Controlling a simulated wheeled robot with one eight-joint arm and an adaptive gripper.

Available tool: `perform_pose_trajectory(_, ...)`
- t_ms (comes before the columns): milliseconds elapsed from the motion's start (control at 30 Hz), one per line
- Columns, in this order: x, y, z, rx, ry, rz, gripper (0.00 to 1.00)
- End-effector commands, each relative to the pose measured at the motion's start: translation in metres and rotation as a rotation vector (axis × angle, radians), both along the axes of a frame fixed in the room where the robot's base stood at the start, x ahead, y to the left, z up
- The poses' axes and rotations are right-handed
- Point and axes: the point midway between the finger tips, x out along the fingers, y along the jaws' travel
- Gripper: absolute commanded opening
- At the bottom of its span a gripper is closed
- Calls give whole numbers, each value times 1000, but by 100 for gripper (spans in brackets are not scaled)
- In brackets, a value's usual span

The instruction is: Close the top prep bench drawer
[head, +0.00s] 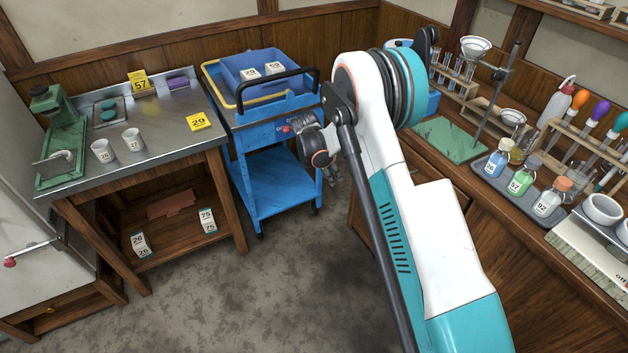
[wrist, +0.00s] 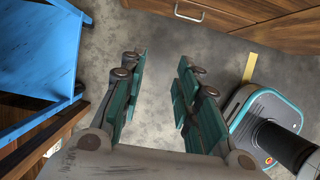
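In the wrist view a wooden front (wrist: 225,18) with a pale metal handle (wrist: 188,12) shows at the top edge; I cannot tell whether it is the top prep bench drawer or how far it is pulled out.
A blue cart (head: 272,180) stands left of my arm, and its side (wrist: 35,50) is close in the wrist view. A steel-topped table (head: 165,110) is farther left. Glassware and bottles crowd the right bench top (head: 490,205). Floor (head: 240,285) between is clear.

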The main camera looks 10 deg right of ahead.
Motion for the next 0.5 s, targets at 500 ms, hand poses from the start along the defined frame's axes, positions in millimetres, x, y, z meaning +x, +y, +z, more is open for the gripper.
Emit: perform_pose_trajectory(500, -20, 61, 1, 0, 0, 1, 30)
